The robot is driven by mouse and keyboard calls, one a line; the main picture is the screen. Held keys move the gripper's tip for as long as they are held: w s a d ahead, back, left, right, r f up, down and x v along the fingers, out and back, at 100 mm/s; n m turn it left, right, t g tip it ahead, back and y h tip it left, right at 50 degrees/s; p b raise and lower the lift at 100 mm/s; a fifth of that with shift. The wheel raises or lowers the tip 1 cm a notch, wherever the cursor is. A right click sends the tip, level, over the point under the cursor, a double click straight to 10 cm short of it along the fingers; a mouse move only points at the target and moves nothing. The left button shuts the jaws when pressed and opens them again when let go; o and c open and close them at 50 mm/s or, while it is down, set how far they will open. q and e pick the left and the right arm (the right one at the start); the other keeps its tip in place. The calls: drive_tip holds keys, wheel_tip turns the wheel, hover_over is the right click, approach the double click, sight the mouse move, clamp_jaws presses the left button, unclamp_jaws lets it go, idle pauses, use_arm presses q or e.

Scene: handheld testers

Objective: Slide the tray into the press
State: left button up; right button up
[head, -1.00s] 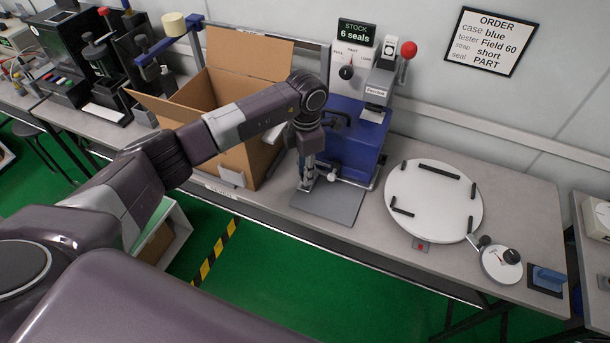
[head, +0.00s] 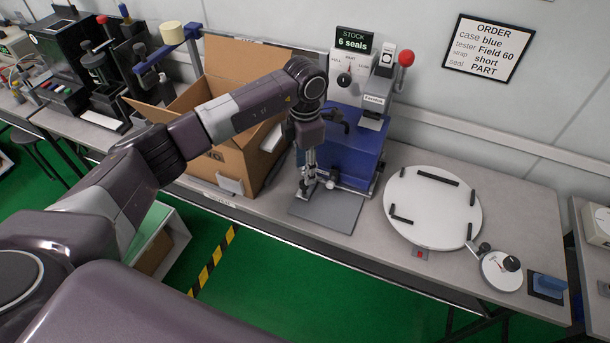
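The grey flat tray (head: 330,213) sits on the bench in front of the blue press (head: 353,150), its far edge close to the press's front. My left gripper (head: 306,190) points down at the tray's far left part, beside a small pale knob (head: 331,185) at the press front. Its fingers are small and partly blurred against the press, so I cannot tell if they are open, shut or touching anything. My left wrist hides part of the press's left side. My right gripper is not in view.
A white round turntable (head: 432,208) with black stops lies right of the press, with a small dial (head: 501,271) and blue block (head: 548,284) beyond. An order sign (head: 489,47) hangs behind.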

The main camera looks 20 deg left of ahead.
use_arm(q)
wheel_tip(320, 180, up, 8)
drive_tip(key=shift+f, duration=0.25)
drive_tip(key=shift+d, duration=0.1)
